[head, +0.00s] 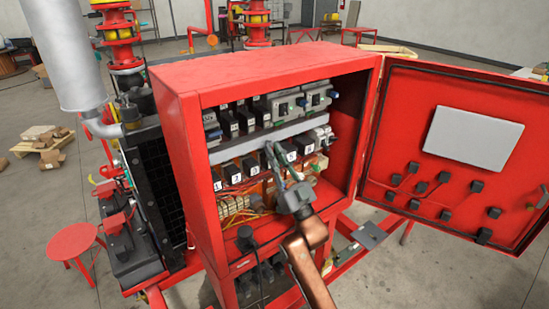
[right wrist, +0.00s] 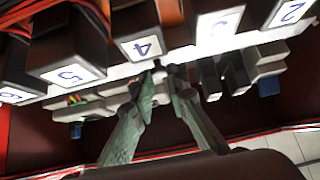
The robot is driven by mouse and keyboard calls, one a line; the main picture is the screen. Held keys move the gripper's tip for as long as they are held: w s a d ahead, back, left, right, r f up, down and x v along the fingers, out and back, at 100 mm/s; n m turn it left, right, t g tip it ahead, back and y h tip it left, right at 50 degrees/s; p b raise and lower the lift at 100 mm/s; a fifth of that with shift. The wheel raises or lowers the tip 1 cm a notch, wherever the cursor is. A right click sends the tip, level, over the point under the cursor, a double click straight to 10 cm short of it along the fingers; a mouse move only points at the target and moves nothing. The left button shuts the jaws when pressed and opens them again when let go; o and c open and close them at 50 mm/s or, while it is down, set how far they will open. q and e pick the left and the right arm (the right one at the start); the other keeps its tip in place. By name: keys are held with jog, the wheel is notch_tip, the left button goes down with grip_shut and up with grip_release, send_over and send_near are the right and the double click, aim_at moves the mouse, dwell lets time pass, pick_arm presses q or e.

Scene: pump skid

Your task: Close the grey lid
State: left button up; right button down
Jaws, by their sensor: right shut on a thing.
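The grey lid (head: 240,147) is a long, pale strip across the middle of the open red cabinet, between two rows of dark modules. It also shows as a white band in the right wrist view (right wrist: 205,54). My right gripper (head: 268,150) reaches in from below, with its greenish fingers at the lid's lower edge. In the right wrist view its fingertips (right wrist: 167,72) are close together on a small dark part at the lid's edge. That part is mostly hidden by the fingers. How far the lid is tilted is hard to tell. My left gripper is not in view.
The red cabinet (head: 250,72) has its door (head: 430,190) swung open to the right. Numbered modules (head: 232,174) sit just below the lid, with loose wires (head: 238,205) under them. Black plugs (head: 246,236) stand at the lower front. A red stool (head: 72,241) is at left.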

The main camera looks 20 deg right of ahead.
jog(key=shift+r, duration=0.1)
dwell(0.3)
jog(key=c, duration=1.9)
grip_release()
jog(key=shift+w, duration=0.1)
jog(key=v, duration=1.2)
